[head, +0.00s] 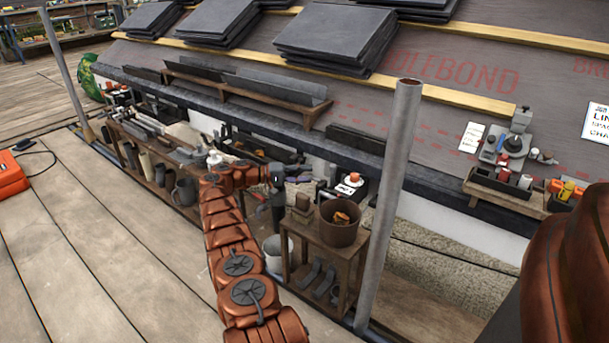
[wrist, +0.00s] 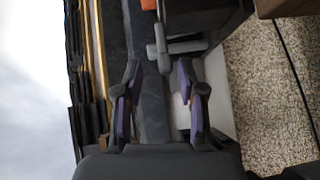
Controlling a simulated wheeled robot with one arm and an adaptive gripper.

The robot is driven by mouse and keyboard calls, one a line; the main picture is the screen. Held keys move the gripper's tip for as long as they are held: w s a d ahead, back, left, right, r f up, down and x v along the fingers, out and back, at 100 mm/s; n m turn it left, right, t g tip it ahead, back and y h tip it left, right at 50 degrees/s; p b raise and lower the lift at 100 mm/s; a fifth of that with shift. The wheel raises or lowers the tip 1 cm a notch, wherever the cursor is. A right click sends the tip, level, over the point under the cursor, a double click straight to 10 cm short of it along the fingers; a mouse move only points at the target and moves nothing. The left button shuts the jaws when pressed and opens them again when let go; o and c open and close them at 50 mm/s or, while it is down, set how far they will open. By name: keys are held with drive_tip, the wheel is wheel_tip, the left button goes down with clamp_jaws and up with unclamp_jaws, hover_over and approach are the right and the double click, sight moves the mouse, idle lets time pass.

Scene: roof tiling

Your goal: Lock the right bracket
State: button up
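My gripper (head: 304,179) is at the end of my orange arm, in front of the eave and just left of a dark box with an orange knob (head: 349,185). In the wrist view my gripper (wrist: 158,68) is open, with its two purple-padded fingers apart and nothing between the pads. A grey T-shaped handle (wrist: 164,50) lies just beyond the fingertips, beside a dark box (wrist: 207,18). It appears apart from both fingers. I take this handle to belong to the right bracket, but its locked state cannot be told. In the head view the handle is too small to make out.
A wooden stand (head: 323,255) with a brown pot (head: 340,222) is right of my arm, and a grey metal pole (head: 392,190) stands close beside it. A long bench (head: 150,150) with tools runs left. Slate stacks (head: 335,38) lie on the roof. The deck at left is mostly clear.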

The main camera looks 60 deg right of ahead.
wheel_tip(320, 180, up, 10)
idle(0.6)
